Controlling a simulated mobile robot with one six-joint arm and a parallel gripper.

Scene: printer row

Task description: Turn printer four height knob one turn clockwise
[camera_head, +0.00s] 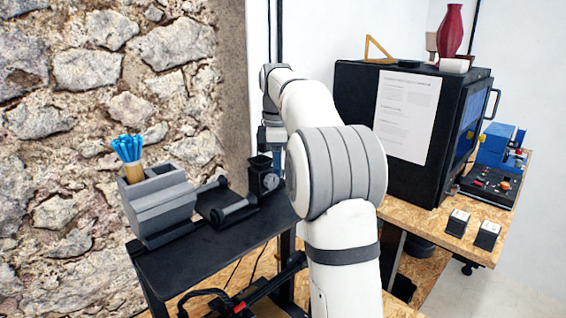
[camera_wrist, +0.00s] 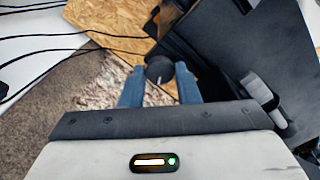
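In the wrist view a small round black knob (camera_wrist: 159,69) with a pale pointer line sits between the blue fingertips of my gripper (camera_wrist: 159,72). One finger is on either side, close to the knob's edges. I cannot tell whether they touch it or are just around it. In the head view my gripper (camera_head: 272,150) is beyond my arm, over the far end of the black shelf, just above a small black block with a round pale dial (camera_head: 270,181). My arm hides part of that area, and the knob cannot be made out there.
A grey holder (camera_head: 160,205) with blue-tipped sticks stands on the black shelf (camera_head: 190,262), near black rollers (camera_head: 238,212). A stone wall is at left. A black enclosed printer (camera_head: 360,105) stands right, with two small boxes (camera_head: 458,223) before it. Cables (camera_wrist: 60,35) show in the wrist view.

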